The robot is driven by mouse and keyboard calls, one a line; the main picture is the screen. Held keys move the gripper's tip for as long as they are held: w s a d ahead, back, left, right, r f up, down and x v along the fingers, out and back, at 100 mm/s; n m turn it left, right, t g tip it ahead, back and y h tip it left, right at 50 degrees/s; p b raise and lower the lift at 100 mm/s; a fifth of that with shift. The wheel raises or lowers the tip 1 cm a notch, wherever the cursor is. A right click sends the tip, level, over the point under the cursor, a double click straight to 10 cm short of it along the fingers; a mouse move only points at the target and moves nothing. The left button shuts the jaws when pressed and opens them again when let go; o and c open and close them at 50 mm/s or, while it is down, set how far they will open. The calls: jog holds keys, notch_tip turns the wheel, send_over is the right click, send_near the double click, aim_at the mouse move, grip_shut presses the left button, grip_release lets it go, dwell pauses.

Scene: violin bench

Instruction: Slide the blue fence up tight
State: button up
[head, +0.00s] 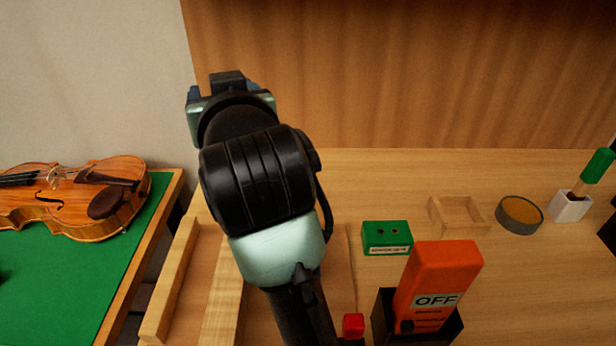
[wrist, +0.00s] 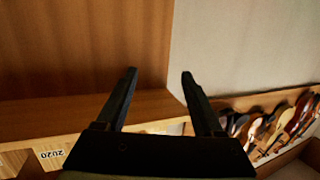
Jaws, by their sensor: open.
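I cannot make out the blue fence in either view; my arm covers much of the bench's left part in the head view. My gripper (wrist: 158,73) is open in the wrist view, with its two dark fingers apart and nothing between them. It points toward the wood panel and the pale wall, above the bench. In the head view the fingers are hidden behind my arm. Wooden rails (head: 170,280) run along the bench's left side, partly behind my arm.
A violin (head: 95,198) lies on a green mat (head: 60,290) at left. Right of my arm are a red block (head: 353,325), an orange OFF device (head: 440,280) in a black holder, a green block (head: 387,237), a wooden tray (head: 432,212), a round tin (head: 519,214) and a white cup (head: 569,207).

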jog(key=s+d+f+m+g+h+p, duration=0.1)
jog(key=s+d+f+g+h+p, duration=0.3)
jog(key=g+p, duration=0.6)
jog(key=s+d+f+g+h+p, duration=0.1)
jog(key=s+d+g+p, duration=0.45)
jog(key=p, duration=0.75)
jog(key=f, duration=0.8)
jog(key=d+f+b, duration=0.1)
jog(key=f, duration=0.4)
grip_shut()
jog(key=shift+a+r, duration=0.1)
